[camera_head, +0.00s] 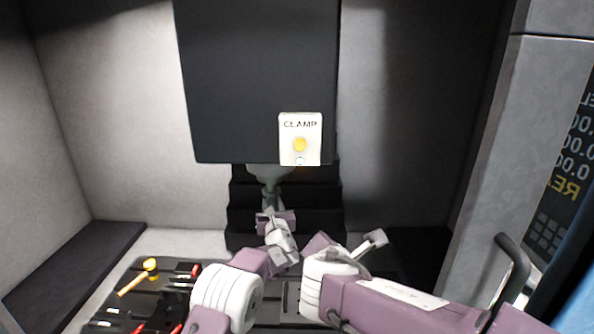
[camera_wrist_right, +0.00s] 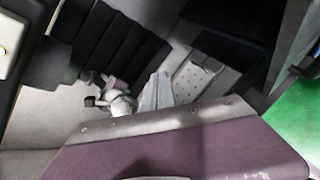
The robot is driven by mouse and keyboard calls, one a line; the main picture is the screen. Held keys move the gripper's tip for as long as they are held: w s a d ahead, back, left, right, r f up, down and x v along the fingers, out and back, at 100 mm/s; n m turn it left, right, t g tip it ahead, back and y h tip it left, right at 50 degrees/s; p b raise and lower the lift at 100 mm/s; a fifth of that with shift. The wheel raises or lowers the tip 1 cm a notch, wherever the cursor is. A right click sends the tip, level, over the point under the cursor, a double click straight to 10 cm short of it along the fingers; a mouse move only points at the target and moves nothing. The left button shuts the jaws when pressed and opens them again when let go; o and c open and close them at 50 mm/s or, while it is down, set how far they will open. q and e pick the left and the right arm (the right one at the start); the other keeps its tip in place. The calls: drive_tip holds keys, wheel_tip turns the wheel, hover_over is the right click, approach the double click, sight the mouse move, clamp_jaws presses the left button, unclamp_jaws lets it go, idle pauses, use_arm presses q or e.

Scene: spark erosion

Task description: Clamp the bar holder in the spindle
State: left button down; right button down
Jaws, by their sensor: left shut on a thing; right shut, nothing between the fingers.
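The spindle (camera_head: 268,172) points down from under the dark machine head. The bar holder (camera_head: 272,197), grey, is upright directly below it, its top at the spindle's mouth; I cannot tell how far it is seated. My left gripper (camera_head: 274,217) is shut on the holder from below and hides its lower part. A white CLAMP panel (camera_head: 300,128) with a yellow button (camera_head: 300,145) is on the head's front; its edge shows in the right wrist view (camera_wrist_right: 8,45). My right gripper (camera_head: 376,239) is shut and empty, below and right of the panel.
A black tray (camera_head: 165,284) with a yellow-headed mallet (camera_head: 137,277) and red-handled tools lies at the lower left. Black bellows (camera_head: 240,212) stand behind the spindle. A grey wall with a handle (camera_head: 512,270) and a display bounds the right. Space right of the spindle is free.

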use_arm(q)
drive_tip(key=shift+r, duration=0.15)
use_arm(e)
drive_tip(key=a+r+n+t+y, duration=0.1)
drive_tip(key=a+r+n+t, duration=0.35)
drive_tip(key=r, duration=0.55)
drive_tip(key=n+t+y, duration=0.2)
drive_tip(key=n, duration=0.3)
approach(300, 146)
drive_tip(key=w, duration=0.3)
drive_tip(key=shift+w+a+m, duration=0.1)
drive_tip(key=shift+w+m, duration=0.15)
drive_tip(key=shift+w, duration=0.15)
use_arm(q)
drive_tip(key=shift+s+d+r, duration=0.1)
drive_tip(key=shift+r, duration=0.15)
drive_tip(key=shift+r, duration=1.95)
idle(0.7)
use_arm(e)
drive_tip(key=shift+w, duration=1.25)
